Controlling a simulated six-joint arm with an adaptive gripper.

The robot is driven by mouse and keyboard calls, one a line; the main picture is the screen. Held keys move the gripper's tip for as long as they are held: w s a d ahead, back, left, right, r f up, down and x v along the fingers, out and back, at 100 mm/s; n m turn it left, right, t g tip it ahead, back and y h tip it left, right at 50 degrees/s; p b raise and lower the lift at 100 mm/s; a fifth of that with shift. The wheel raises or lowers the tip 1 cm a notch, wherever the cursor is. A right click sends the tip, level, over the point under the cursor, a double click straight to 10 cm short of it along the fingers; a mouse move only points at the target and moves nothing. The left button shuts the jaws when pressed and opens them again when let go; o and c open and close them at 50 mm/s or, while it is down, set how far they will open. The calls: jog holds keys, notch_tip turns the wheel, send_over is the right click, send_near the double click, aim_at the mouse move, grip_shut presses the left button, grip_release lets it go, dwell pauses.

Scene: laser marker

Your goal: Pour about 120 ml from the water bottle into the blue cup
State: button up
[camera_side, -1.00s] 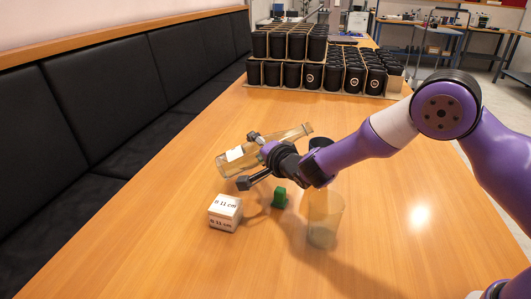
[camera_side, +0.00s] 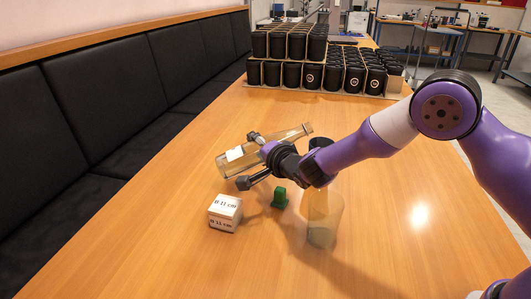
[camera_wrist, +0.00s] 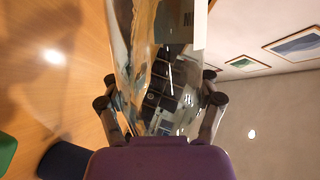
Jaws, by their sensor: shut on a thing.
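My gripper (camera_side: 257,160) is shut on the clear water bottle (camera_side: 236,163), around its body. It holds the bottle above the table, tilted close to level, with the base at left and the neck at right, a little higher. The bottle also fills the middle of the wrist view (camera_wrist: 150,60). A dark cup-like thing (camera_side: 320,143), partly hidden behind my arm, stands near the bottle's neck. A dark blue thing, likely the blue cup (camera_wrist: 65,162), shows at the lower left of the wrist view. I cannot see a stream of water or the level in the cup.
A see-through tumbler (camera_side: 322,222) stands in front of my wrist. A small green object (camera_side: 279,198) and a white labelled box (camera_side: 225,213) stand left of it. Rows of black cups (camera_side: 312,76) fill the table's far end. The table's left front is clear.

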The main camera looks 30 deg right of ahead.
dwell(0.4)
jog(key=shift+s+d+f+n+g+h, duration=0.2)
jog(key=shift+d+n+g+h, duration=0.1)
jog(key=shift+d+n, duration=0.35)
jog(key=d+n+h, duration=0.1)
jog(key=d+r+n+g+b, duration=0.1)
jog(key=n, duration=0.1)
jog(key=shift+s+d+r+h, duration=0.25)
jog(key=shift+s+r+h, duration=0.05)
jog(key=shift+s+h, duration=0.1)
jog(key=shift+s+d+r+n+g+h, duration=0.1)
jog(key=shift+d+n+g+h, duration=0.1)
jog(key=shift+n+h, duration=0.3)
jog(key=shift+d+r+n+g+h, duration=0.1)
jog(key=shift+n+g+h, duration=0.15)
jog(key=shift+n, duration=0.4)
jog(key=n+h, duration=0.1)
jog(key=d+n+h, duration=0.1)
jog(key=shift+s+d+f+n+g, duration=0.1)
jog(key=shift+s+f+n+g, duration=0.05)
jog(key=shift+n+g, duration=0.15)
dwell(0.8)
